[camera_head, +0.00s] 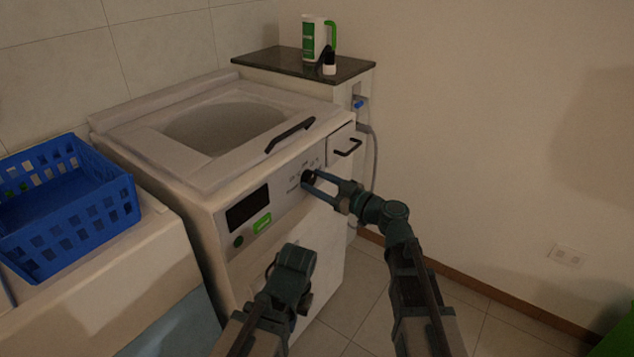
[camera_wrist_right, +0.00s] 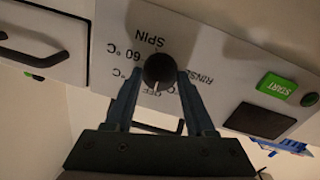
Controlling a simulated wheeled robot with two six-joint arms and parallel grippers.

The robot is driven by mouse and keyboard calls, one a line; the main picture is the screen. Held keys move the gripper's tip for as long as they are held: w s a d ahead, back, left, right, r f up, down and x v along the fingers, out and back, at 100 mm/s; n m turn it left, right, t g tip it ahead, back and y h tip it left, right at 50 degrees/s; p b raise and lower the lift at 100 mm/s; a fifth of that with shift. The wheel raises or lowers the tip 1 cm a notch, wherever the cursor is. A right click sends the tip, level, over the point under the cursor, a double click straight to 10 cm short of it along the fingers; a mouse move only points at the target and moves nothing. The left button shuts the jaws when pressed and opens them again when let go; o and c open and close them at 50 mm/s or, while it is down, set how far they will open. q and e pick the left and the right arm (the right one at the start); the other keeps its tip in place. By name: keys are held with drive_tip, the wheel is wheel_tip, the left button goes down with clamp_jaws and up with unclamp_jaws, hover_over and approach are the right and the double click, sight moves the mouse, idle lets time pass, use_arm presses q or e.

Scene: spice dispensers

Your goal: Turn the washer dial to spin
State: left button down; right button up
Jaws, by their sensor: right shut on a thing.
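The washer (camera_head: 215,185) stands against the tiled wall with its dial on the front panel. The round black dial (camera_wrist_right: 159,69) shows in the wrist view, where the printed labels appear upside down, with SPIN above the dial. A small light mark shows on the dial's lower side, towards the OFF label. My right gripper (camera_wrist_right: 158,77) is shut on the dial, one finger on each side. In the head view the right gripper (camera_head: 313,180) partly hides the dial (camera_head: 308,176). My left gripper (camera_head: 291,265) is low in front of the washer; its fingers cannot be made out.
A green START button (camera_wrist_right: 278,86) and a dark display (camera_wrist_right: 258,121) are on the panel. A blue basket (camera_head: 70,205) stands on the left surface. A green-and-white bottle (camera_head: 309,42) stands on the dark shelf (camera_head: 285,66) behind.

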clamp_jaws()
